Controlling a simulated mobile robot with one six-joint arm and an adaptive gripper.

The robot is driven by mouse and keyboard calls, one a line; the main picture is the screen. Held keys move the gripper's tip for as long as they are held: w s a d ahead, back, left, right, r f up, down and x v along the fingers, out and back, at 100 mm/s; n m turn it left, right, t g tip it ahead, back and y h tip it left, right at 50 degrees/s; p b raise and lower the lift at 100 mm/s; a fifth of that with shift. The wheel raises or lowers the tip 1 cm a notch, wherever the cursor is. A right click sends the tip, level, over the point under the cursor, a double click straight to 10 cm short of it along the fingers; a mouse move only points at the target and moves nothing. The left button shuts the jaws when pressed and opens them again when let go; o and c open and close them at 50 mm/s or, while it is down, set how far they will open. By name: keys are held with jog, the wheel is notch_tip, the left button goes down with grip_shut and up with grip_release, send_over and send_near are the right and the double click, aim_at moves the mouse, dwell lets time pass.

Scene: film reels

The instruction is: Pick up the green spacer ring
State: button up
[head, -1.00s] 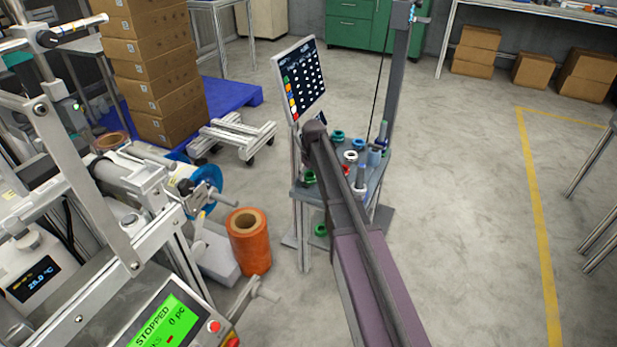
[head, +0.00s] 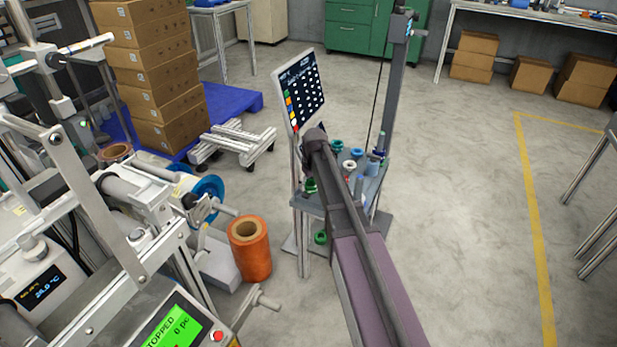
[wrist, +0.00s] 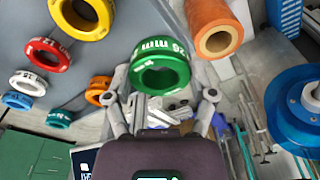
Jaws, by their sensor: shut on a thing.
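The green spacer ring (wrist: 160,70) is in the middle of the wrist view, with white lettering on its side. My gripper (wrist: 163,98) is shut on it, with one finger at its left and one at its right.
The grey stand (head: 372,195) carries several rings, among them a yellow ring (wrist: 82,16) and a red ring (wrist: 48,55). A dark panel (head: 300,92) and a tall post (head: 394,85) rise from it. An orange roll (head: 250,255) stands to its left.

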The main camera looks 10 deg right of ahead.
jog(key=s+a+r, duration=0.1)
jog(key=s, duration=1.1)
jog(key=shift+a+p, duration=0.15)
jog(key=shift+p, duration=0.3)
jog(key=shift+a, duration=0.1)
